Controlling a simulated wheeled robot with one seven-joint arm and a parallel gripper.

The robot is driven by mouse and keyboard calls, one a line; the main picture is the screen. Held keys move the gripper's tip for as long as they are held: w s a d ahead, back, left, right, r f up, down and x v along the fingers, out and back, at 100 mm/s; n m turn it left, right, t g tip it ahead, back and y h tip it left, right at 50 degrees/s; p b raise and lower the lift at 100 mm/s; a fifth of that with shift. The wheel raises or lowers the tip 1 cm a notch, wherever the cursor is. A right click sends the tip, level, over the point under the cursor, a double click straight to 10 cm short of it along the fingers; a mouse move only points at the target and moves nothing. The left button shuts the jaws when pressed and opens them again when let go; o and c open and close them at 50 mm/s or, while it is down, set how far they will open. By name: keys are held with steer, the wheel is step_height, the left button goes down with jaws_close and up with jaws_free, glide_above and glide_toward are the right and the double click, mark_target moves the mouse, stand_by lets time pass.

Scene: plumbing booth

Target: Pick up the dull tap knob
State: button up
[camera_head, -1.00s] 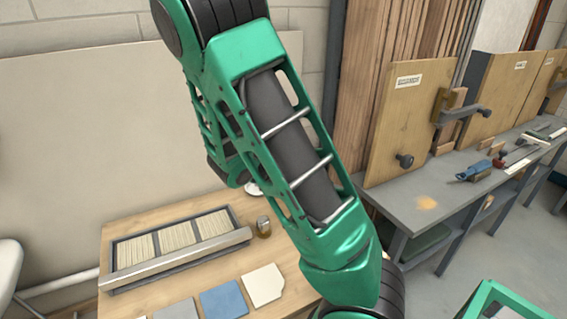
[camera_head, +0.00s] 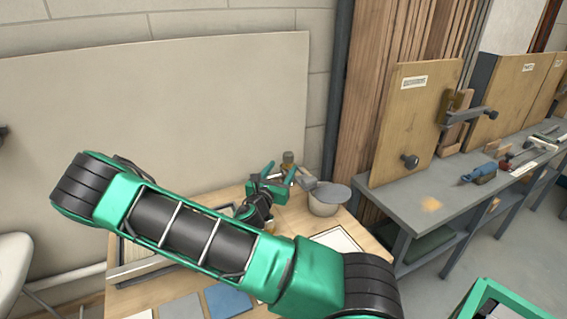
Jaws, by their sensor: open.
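My gripper (camera_head: 279,177) is in the head view above the back of the wooden table, its green fingers apart with nothing visible between them. My green arm crosses the front of the view and hides much of the tabletop.
A grey-white pot (camera_head: 327,200) stands right of my gripper on the wooden table (camera_head: 375,245). Blue (camera_head: 227,300) and grey tiles lie at the front. A tray is partly hidden on the left. A grey workbench (camera_head: 430,195) with upright boards and tools stands at right.

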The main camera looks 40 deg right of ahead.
mark_target(286, 157)
steer(key=x, duration=0.5)
steer(key=shift+w+d+f, duration=0.1)
steer(key=shift+w+d, duration=0.05)
steer(key=shift+w, duration=0.15)
steer(key=shift+w+x, duration=0.15)
steer(key=shift+x, duration=1.15)
steer(key=shift+w+x, duration=0.15)
steer(key=shift+x, duration=1.2)
steer(key=shift+a, duration=0.2)
steer(key=c, duration=1.2)
